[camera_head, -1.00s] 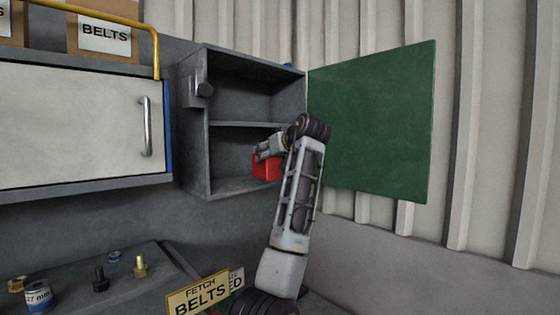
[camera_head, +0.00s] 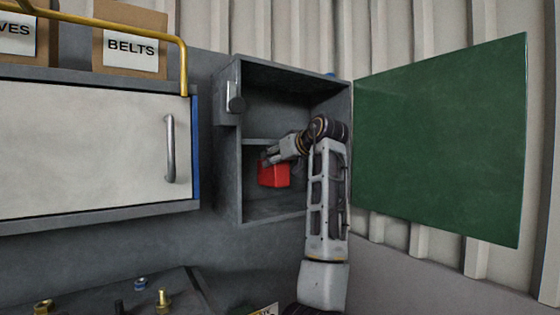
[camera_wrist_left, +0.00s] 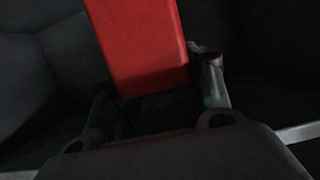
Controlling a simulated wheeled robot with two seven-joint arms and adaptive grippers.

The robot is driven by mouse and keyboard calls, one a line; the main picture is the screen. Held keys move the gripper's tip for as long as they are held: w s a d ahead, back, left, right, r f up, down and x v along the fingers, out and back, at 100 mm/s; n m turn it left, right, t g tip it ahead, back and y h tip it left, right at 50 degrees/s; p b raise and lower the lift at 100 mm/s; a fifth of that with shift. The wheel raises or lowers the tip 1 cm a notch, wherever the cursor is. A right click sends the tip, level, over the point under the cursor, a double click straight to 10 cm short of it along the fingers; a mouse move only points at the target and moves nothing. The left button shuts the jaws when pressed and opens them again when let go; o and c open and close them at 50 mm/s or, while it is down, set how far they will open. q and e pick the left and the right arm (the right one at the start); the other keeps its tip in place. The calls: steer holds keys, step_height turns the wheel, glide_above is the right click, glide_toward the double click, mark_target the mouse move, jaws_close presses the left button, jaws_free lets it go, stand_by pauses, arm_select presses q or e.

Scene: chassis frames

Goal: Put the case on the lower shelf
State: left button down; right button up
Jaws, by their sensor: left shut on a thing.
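The red case (camera_head: 273,175) is in the lower compartment of the open grey cabinet, seen in the head view. My left gripper (camera_head: 268,157) is shut on its upper part and holds it. In the left wrist view the red case (camera_wrist_left: 143,45) sits between the two fingers of my left gripper (camera_wrist_left: 160,95). The lower shelf (camera_head: 262,211) is the cabinet's floor, below the case, and the case appears to be a little above it. The middle shelf (camera_head: 259,141) is partly hidden by my gripper and arm. My right gripper is not in view.
The cabinet's green door (camera_head: 440,140) stands open to the right. A closed white cupboard (camera_head: 80,150) with a handle is on the left, below a yellow rail (camera_head: 184,65) and a BELTS box (camera_head: 130,42). A workbench with bolts (camera_head: 163,300) is below.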

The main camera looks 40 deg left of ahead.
mark_target(274, 180)
arm_select(q)
steer(key=shift+s+a+r, duration=0.1)
steer(key=shift+s+r, duration=0.15)
steer(key=shift+r, duration=0.25)
steer(key=shift+f, duration=0.35)
steer(key=shift+s+a+f, duration=0.1)
steer(key=shift+s+f, duration=0.4)
steer(key=shift+f, duration=0.35)
steer(key=shift+w+f, duration=0.2)
steer(key=shift+f, duration=0.4)
steer(key=shift+w+f, duration=0.2)
steer(key=shift+f, duration=0.35)
steer(key=shift+s+f, duration=0.15)
steer(key=shift+f, duration=1)
steer(key=shift+f+b, duration=0.3)
steer(key=shift+f, duration=0.1)
